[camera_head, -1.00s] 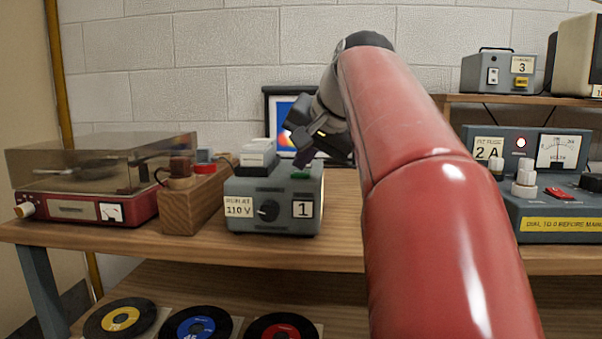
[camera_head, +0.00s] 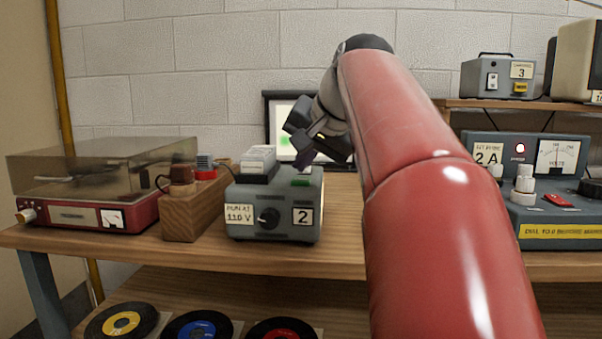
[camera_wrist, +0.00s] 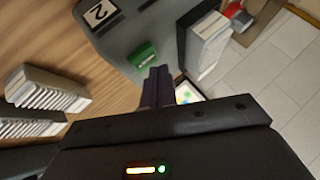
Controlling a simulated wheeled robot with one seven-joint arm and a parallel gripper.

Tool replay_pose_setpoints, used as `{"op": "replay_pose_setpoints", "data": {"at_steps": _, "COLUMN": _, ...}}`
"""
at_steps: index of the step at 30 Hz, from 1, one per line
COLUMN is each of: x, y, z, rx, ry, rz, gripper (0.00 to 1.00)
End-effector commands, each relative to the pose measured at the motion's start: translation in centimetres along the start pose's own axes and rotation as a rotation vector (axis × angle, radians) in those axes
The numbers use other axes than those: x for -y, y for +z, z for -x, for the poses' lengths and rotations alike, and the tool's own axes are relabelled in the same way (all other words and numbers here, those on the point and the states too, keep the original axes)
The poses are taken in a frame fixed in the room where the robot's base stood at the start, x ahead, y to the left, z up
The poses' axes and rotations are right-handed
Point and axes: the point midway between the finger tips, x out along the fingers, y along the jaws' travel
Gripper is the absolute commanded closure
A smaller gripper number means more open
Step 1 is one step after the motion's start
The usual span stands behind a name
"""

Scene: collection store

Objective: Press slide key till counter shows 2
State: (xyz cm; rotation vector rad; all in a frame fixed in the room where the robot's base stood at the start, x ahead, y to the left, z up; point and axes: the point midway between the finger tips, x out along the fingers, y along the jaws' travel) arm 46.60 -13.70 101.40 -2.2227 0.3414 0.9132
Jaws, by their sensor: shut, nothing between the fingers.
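The grey slide projector box (camera_head: 272,213) stands on the wooden bench with a "RUN AT 110 V" label and a dark knob on its front. Its counter (camera_head: 303,216) reads 2, and the counter also shows in the wrist view (camera_wrist: 99,13). The green slide key (camera_head: 300,182) is on its top right, and it shows in the wrist view (camera_wrist: 142,54) too. My gripper (camera_head: 306,158) is shut and empty, above and a little to the right of the key. In the wrist view its fingertips (camera_wrist: 157,76) appear near the key with a small gap.
A screen (camera_head: 283,128) behind the box shows a white picture with green. A wooden block (camera_head: 190,213) and a red record player (camera_head: 90,212) stand to the left. A blue-grey meter unit (camera_head: 530,180) stands to the right, beyond my arm.

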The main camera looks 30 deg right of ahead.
Motion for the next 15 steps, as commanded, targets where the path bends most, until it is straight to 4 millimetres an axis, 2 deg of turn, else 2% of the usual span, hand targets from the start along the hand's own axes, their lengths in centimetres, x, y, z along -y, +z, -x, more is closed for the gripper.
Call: {"op": "replay_pose_setpoints", "data": {"at_steps": 15, "x": 0.61, "y": -0.57, "z": 0.81, "rx": 0.0, "ry": -0.001, "rz": 0.001, "gripper": 1.0}}
